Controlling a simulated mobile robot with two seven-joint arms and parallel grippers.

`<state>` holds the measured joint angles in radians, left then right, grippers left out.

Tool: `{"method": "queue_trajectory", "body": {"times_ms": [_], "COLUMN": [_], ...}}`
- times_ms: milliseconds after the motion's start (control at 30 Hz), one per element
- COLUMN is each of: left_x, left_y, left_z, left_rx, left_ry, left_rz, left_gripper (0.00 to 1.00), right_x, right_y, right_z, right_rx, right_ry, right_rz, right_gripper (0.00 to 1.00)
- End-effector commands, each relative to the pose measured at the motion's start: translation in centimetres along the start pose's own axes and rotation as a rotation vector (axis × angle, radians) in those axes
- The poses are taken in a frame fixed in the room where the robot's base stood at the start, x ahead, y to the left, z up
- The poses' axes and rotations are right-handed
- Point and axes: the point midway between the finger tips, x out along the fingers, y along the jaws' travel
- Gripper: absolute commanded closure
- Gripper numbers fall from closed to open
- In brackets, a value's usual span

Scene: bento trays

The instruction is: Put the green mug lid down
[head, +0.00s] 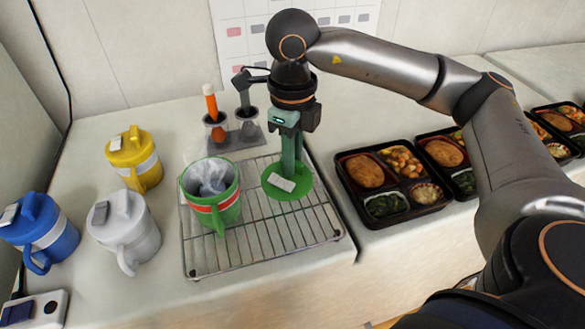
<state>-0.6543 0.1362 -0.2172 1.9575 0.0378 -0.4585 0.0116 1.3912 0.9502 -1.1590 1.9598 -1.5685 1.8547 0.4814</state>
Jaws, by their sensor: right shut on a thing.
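The green mug lid (275,191) is a green disc with a small pale label on it. It is at the tip of my right gripper (287,172), which points down and is shut on it. The lid is over the wire rack (262,235), right of the green mug; I cannot tell whether it touches the wires. The green mug (228,212) stands upright and open on the rack, with a red and white band and a clear bag-like thing inside. My left gripper is not in view.
Yellow (147,171), white (124,240) and blue (50,235) lidded mugs stand left of the rack. A holder (230,143) with an orange-handled tool is behind it. Bento trays (348,160) line the right side. The rack's front right part is clear.

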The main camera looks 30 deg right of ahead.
Motion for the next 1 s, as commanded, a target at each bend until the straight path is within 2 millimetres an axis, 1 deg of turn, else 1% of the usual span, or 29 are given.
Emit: {"method": "queue_trajectory", "body": {"times_ms": [33,100,200,300,467,633,667,700,900,1000], "left_x": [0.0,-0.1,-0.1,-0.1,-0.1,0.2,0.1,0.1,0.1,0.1], "left_y": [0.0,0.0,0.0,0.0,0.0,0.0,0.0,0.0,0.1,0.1], "left_z": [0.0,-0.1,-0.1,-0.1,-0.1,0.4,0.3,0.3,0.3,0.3], "left_rx": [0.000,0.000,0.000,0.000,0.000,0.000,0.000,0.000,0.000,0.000], "left_ry": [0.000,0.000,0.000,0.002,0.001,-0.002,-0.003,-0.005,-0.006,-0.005], "left_rz": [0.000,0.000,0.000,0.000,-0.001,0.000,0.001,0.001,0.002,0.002], "left_gripper": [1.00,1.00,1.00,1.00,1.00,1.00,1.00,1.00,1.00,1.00], "right_x": [0.8,1.9,3.0,3.3,3.3,3.8,3.7,3.6,3.6,3.6], "right_y": [-0.3,-0.2,-0.2,-0.2,-0.2,-0.2,-0.2,-0.2,-0.2,-0.2], "right_z": [0.1,0.0,0.0,0.1,0.1,0.1,0.1,0.1,0.1,0.1], "right_rx": [0.003,0.002,0.002,0.002,0.002,0.002,0.002,0.002,0.002,0.002], "right_ry": [0.003,0.004,0.003,0.000,0.000,0.001,0.001,0.001,0.001,0.001], "right_rz": [0.001,0.001,0.001,0.000,0.000,0.000,0.000,0.000,0.001,0.001], "right_gripper": [1.00,1.00,1.00,1.00,1.00,1.00,0.80,0.76,0.53,0.53]}}
